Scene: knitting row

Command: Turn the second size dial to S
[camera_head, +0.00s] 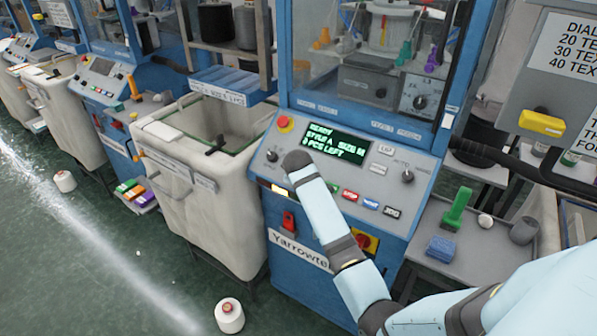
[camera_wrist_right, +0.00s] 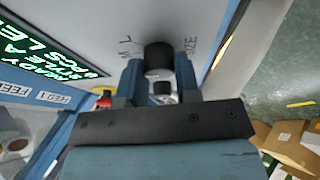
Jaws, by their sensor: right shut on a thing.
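The black size dial (camera_wrist_right: 158,58) is on the grey control panel (camera_head: 385,150) of the blue knitting machine. In the right wrist view it sits between the two fingers of my right gripper (camera_wrist_right: 160,75), which is shut on it. Dark letters, including part of the word SIZE, show beside the dial; which letter it points to cannot be read. In the head view my right arm reaches to the panel's left part, and its dark wrist hides the fingers. A green-lettered display (camera_head: 335,145) shows READY, style A and a size I cannot read surely. My left gripper is not in view.
A red button (camera_head: 284,124) is at the panel's upper left, and another black knob (camera_head: 407,176) is at its right. A white bin (camera_head: 250,225) stands left of the machine. A grey tray (camera_head: 470,235) with a green brush (camera_head: 456,210) is at right.

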